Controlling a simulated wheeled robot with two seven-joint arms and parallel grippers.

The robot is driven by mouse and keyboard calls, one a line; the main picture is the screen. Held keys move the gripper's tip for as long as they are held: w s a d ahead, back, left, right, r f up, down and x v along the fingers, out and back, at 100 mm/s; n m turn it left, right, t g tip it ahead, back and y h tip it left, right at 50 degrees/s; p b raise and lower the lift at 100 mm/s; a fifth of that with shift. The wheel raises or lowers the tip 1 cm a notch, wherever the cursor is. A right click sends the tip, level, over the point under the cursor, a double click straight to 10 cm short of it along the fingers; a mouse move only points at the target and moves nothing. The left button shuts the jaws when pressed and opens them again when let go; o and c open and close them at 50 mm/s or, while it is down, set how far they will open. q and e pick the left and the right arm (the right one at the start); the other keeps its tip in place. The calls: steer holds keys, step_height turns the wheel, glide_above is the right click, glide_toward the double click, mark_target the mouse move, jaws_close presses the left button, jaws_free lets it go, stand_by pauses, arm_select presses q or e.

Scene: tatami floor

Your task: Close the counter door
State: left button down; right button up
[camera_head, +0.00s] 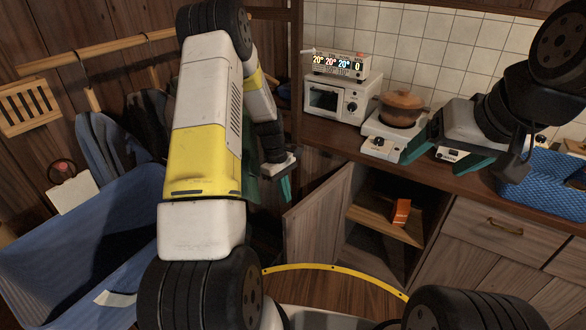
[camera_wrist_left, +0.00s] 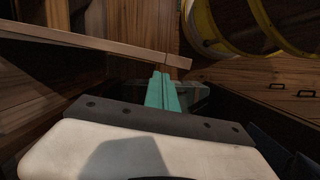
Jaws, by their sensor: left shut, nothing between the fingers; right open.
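The counter door (camera_head: 318,215) is a wooden panel standing open, swung out to the left of the cabinet opening (camera_head: 385,222). My left gripper (camera_head: 286,188) is shut and empty, with its teal fingers pointing down close to the door's outer, free edge; I cannot tell whether they touch it. In the left wrist view the shut fingertips (camera_wrist_left: 161,90) are just below the end of a long wooden edge that looks like the door's top (camera_wrist_left: 110,47). My right gripper (camera_head: 448,156) is open and empty above the counter front, its teal fingers spread apart.
The counter (camera_head: 345,138) holds a toaster oven (camera_head: 338,100), a stove with a brown pot (camera_head: 399,108) and a blue basket (camera_head: 545,182). An orange box (camera_head: 401,212) lies on the cabinet shelf. Drawers (camera_head: 492,228) are right of the opening. A large blue bin (camera_head: 75,250) stands at left.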

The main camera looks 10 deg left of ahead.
arm_select(q)
steer(key=shift+x, duration=1.2)
steer(key=shift+s, duration=0.1)
